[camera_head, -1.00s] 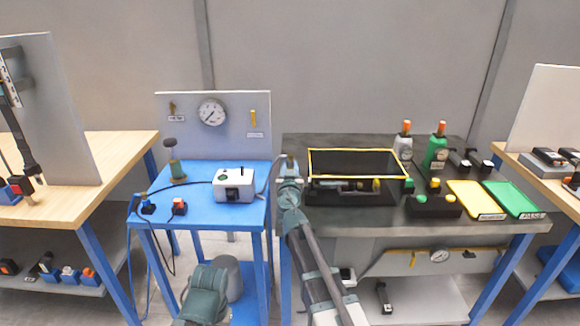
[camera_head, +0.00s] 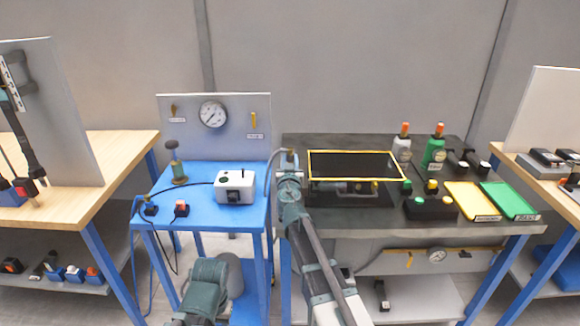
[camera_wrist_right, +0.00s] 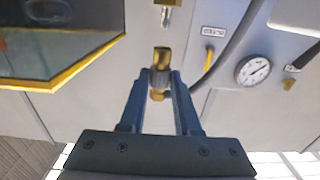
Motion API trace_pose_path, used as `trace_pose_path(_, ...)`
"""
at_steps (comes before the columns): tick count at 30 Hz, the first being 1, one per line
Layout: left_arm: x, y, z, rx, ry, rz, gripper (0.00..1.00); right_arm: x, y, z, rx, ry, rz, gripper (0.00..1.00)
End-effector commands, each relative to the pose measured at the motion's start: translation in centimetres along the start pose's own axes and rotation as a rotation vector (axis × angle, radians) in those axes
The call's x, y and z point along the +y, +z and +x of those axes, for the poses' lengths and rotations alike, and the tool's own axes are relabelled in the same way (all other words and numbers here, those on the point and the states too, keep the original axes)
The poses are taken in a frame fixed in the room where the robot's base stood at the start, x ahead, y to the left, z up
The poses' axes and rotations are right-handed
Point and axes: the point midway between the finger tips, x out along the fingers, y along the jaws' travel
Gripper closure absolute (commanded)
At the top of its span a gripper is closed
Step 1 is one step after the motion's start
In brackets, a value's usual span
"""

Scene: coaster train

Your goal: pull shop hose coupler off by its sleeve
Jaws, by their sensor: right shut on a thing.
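The brass hose coupler (camera_wrist_right: 160,62) is between the fingers of my right gripper (camera_wrist_right: 161,82) in the right wrist view. The fingers are shut on its greyish sleeve, and brass shows above and below it. A metal plug fitting (camera_wrist_right: 166,14) lines up with the coupler's open end, with a visible gap between them. In the head view my right gripper (camera_head: 290,165) is at the black table's left edge, and mostly hides the coupler. My left gripper is not in view.
A blue table (camera_head: 165,205) stands left, with a white box (camera_head: 235,186) and gauge panel (camera_head: 190,138) behind. A yellow-rimmed black box (camera_head: 355,166) is close right of my right gripper. A grey hose (camera_wrist_right: 238,50) curves past in the wrist view.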

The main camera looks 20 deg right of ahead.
Motion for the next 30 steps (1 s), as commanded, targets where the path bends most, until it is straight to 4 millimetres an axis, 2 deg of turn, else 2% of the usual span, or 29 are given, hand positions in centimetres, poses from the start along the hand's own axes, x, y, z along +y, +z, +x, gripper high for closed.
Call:
trace_pose_path(15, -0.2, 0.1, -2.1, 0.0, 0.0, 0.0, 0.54, 0.0, -2.1, 0.0, 0.0, 0.0, 0.0, 1.0)
trace_pose_path(30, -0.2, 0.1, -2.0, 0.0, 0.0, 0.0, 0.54, 0.0, -2.1, 0.0, 0.0, 0.0, 0.0, 1.0)
